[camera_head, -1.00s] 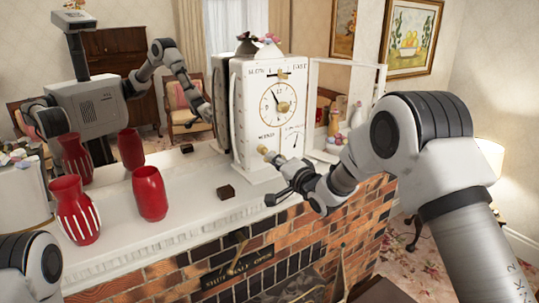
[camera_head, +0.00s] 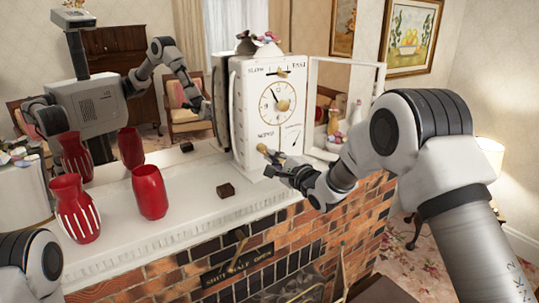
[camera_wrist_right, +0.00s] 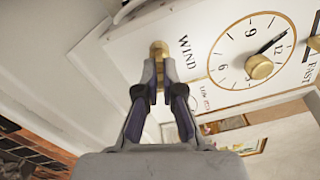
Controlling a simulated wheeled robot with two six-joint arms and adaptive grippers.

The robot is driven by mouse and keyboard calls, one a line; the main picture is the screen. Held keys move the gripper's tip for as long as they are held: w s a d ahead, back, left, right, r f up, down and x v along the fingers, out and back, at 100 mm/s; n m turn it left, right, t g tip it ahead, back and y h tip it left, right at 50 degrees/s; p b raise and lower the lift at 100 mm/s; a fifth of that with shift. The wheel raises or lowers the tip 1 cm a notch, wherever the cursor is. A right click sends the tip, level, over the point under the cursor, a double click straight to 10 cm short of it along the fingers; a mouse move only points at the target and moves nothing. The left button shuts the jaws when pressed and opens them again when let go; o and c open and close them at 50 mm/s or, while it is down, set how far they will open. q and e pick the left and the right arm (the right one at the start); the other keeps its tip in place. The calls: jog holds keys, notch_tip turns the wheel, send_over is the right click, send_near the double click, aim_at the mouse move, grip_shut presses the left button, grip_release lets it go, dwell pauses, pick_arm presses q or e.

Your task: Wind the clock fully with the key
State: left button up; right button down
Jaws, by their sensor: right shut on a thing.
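The white clock (camera_head: 238,130) stands upright on the mantel, with a round dial (camera_head: 278,103) and a brass centre knob. In the right wrist view its face (camera_wrist_right: 200,75) carries the word WIND beside the brass key (camera_wrist_right: 159,47). My right gripper (camera_head: 272,160) is in front of the clock's lower face. In the right wrist view, my right gripper (camera_wrist_right: 160,80) is shut on the brass key, which meets the face near WIND. How deep the key sits is hidden by the fingers. My left arm shows at the lower left; its gripper is out of view.
A small dark block (camera_head: 225,191) lies on the white mantel (camera_head: 195,220). A striped red vase (camera_head: 75,210) and a plain red vase (camera_head: 150,191) stand to the left. A mirror behind reflects them and me. An open glazed clock door (camera_head: 345,75) is at right.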

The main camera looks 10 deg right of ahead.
jog(key=shift+r, duration=0.1)
jog(key=m, duration=0.4)
jog(key=shift+d+r+m, duration=0.1)
jog(key=shift+m, duration=0.2)
jog(key=m, duration=0.4)
jog(key=shift+w+m, duration=0.1)
jog(key=shift+m, duration=0.2)
jog(key=c, duration=1.2)
grip_release()
jog(key=shift+w, duration=0.1)
jog(key=shift+c, duration=0.2)
jog(key=shift+w+f, duration=0.25)
jog(key=shift+w, duration=0.05)
jog(key=o, duration=0.5)
jog(key=shift+s+r, duration=0.1)
jog(key=shift+s, duration=0.15)
jog(key=shift+w, duration=0.1)
